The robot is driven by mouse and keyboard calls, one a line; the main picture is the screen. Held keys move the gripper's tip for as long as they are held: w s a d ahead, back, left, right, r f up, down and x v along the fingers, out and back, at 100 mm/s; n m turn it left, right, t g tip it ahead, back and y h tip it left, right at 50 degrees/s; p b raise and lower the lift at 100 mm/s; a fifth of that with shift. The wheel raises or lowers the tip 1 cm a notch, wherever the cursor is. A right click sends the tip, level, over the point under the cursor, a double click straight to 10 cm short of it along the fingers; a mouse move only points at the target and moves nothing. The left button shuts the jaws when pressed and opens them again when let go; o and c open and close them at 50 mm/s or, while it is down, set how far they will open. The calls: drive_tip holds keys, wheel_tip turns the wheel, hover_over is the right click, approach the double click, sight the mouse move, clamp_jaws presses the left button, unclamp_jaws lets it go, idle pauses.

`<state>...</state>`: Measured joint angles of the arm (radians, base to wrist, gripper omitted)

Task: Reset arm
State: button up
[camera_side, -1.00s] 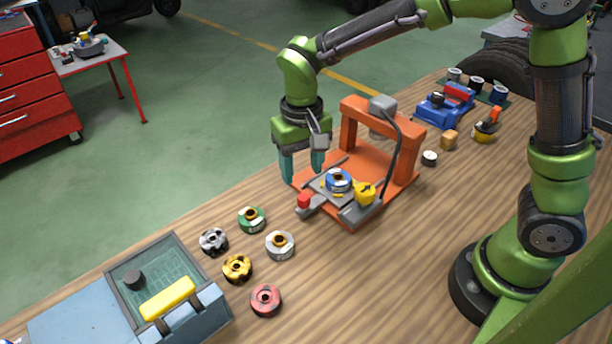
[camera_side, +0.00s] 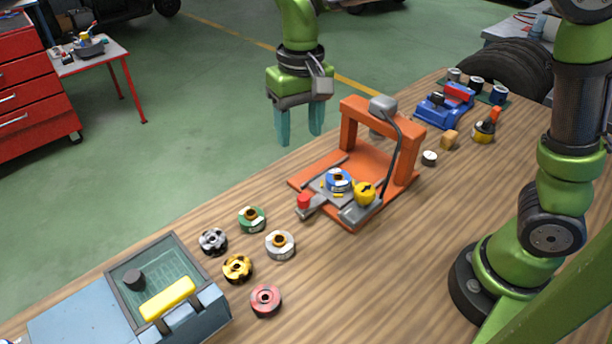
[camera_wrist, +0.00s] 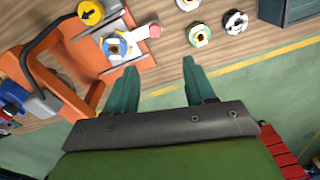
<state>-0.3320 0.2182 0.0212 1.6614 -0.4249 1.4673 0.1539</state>
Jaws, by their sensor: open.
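My gripper (camera_side: 299,127) is open and empty, with teal fingers pointing down. It hangs in the air behind and above the orange fixture (camera_side: 350,112). In the wrist view my gripper (camera_wrist: 160,82) shows its two fingers apart with nothing between them. The orange fixture (camera_wrist: 85,65) is at the left there. A blue and white wheel (camera_side: 338,180) sits on the fixture's grey plate. It also shows in the wrist view (camera_wrist: 117,47). A yellow knob with a black arrow (camera_side: 365,193) and a red-tipped lever (camera_side: 304,202) are on the fixture's front.
Several loose wheels, such as the green one (camera_side: 252,219) and the red one (camera_side: 266,300), lie on the wooden table left of the fixture. A grey-blue box with a yellow handle (camera_side: 167,298) stands at the front left.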

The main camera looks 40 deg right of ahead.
drive_tip(key=s+d+r+m+t+y, duration=0.1)
drive_tip(key=s+d+r+t+y, duration=0.1)
drive_tip(key=s+d+t, duration=0.5)
drive_tip(key=s+d+r, duration=0.1)
drive_tip(key=s+d, duration=0.2)
drive_tip(key=s, duration=0.4)
drive_tip(key=shift+d, duration=0.35)
drive_tip(key=shift+s, duration=0.1)
idle(0.6)
